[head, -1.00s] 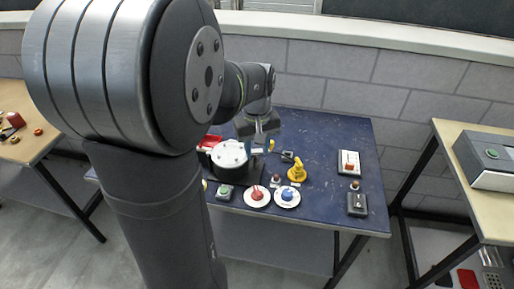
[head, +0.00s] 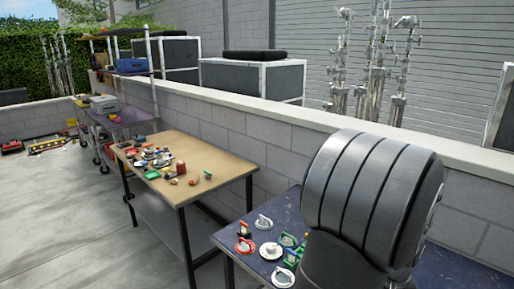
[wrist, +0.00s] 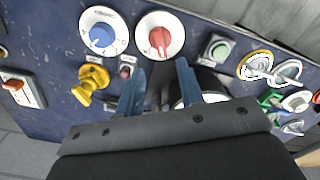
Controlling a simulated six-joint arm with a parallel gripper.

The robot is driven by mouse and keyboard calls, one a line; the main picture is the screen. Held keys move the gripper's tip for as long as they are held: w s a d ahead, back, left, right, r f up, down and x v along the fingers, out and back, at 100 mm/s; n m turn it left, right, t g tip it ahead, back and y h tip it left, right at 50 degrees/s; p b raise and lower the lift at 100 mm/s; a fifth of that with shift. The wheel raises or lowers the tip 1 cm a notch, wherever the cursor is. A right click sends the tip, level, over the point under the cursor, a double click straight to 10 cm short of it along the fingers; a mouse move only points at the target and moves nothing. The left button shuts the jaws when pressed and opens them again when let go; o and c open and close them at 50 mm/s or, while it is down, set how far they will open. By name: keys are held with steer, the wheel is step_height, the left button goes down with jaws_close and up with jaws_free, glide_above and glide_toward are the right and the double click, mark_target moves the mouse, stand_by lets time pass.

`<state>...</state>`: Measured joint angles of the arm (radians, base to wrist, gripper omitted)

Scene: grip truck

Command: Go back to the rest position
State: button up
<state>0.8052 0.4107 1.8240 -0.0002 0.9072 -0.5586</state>
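My gripper (wrist: 159,82) shows in the wrist view, with two blue fingers apart and nothing clearly held between them. It is above the dark blue table (wrist: 53,112). A blue knob on a white disc (wrist: 101,37) and a red knob on a white disc (wrist: 159,37) lie beyond the fingertips. A black and white round device is partly hidden behind the right finger. In the head view my arm covers much of the blue table (head: 222,238), and the gripper is hidden or outside the picture.
A yellow valve (wrist: 89,83) and a green button box (wrist: 219,48) are near the fingers. Several round handles stand at the table's left end, including a red-ringed one (head: 244,246). A wooden table (head: 225,157) with small parts stands beyond. A block wall (head: 230,122) runs behind.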

step_height(320, 180, down, 9)
steer(key=shift+r, duration=0.2)
stand_by(0.4)
step_height(320, 180, up, 17)
step_height(320, 180, down, 17)
steer(key=shift+f, duration=0.1)
steer(key=shift+m, duration=0.9)
step_height(320, 180, up, 18)
steer(key=f+m, duration=0.1)
steer(key=f, duration=0.3)
steer(key=f+m, duration=0.2)
steer(key=f, duration=0.2)
steer(key=d+f+m, duration=0.1)
steer(key=f+m, duration=0.1)
steer(key=f, duration=0.3)
steer(key=shift+w, duration=0.3)
steer(key=shift+f+m, duration=0.6)
steer(key=shift+f, duration=0.15)
